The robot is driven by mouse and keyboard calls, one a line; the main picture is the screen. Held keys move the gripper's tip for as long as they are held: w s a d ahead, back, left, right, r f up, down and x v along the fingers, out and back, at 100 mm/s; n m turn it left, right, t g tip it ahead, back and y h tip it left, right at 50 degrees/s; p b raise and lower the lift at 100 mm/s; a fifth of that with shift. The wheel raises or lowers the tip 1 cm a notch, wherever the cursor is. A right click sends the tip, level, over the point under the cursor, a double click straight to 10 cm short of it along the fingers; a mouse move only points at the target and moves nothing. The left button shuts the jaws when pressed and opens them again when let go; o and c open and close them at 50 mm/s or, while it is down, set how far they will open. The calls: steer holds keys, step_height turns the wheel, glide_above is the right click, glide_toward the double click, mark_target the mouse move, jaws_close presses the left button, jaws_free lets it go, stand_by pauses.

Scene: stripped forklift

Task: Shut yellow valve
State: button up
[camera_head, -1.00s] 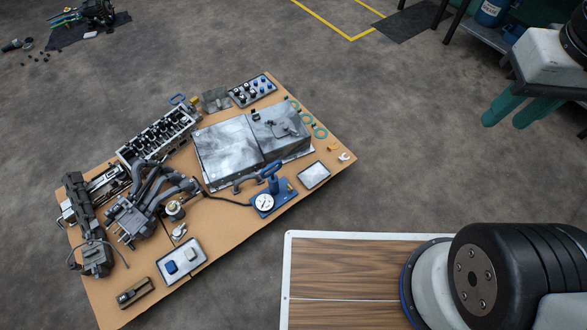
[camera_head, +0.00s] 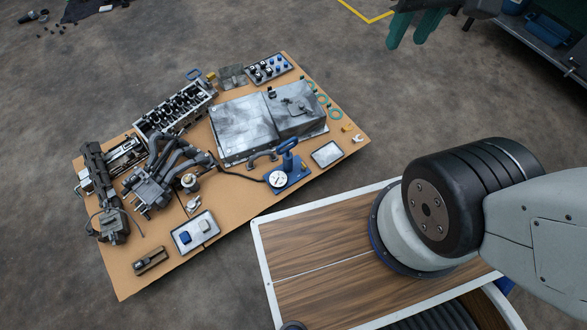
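I cannot make out a clear yellow valve. A small yellow piece (camera_head: 347,127) lies near the right corner of the brown board, and another small yellow bit (camera_head: 211,77) shows near its far edge. Both are too small to tell what they are. My gripper (camera_head: 407,43) shows at the top edge, right of centre, with two teal fingers. The fingers look apart with nothing between them. It is away from the board, and its upper part is cut off by the frame.
The brown board (camera_head: 240,192) holds engine parts, a grey metal box (camera_head: 245,127), a blue hand pump with gauge (camera_head: 288,165) and a tray with two blocks (camera_head: 195,233). A dark bench (camera_head: 540,45) stands at top right. Grey floor is open around the board.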

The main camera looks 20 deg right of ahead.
steer(key=w+d+f+n+t, duration=0.1)
steer(key=w+f, duration=0.4)
steer(key=w, duration=0.7)
steer(key=w+d+f+t, duration=0.1)
steer(key=w+f, duration=0.4)
steer(key=w, duration=0.7)
steer(key=w+f+n+t, duration=0.1)
steer(key=w+f, duration=0.7)
steer(key=f, duration=0.4)
steer(key=w+f+t, duration=0.1)
steer(key=w+f, duration=0.6)
steer(key=f, duration=0.5)
steer(key=n+t+y, duration=0.2)
steer(key=t+y, duration=0.1)
glide_toward(304, 165)
steer(key=w, duration=0.1)
steer(key=x, duration=0.8)
steer(key=shift+s+f, duration=0.15)
steer(key=shift+s, duration=0.1)
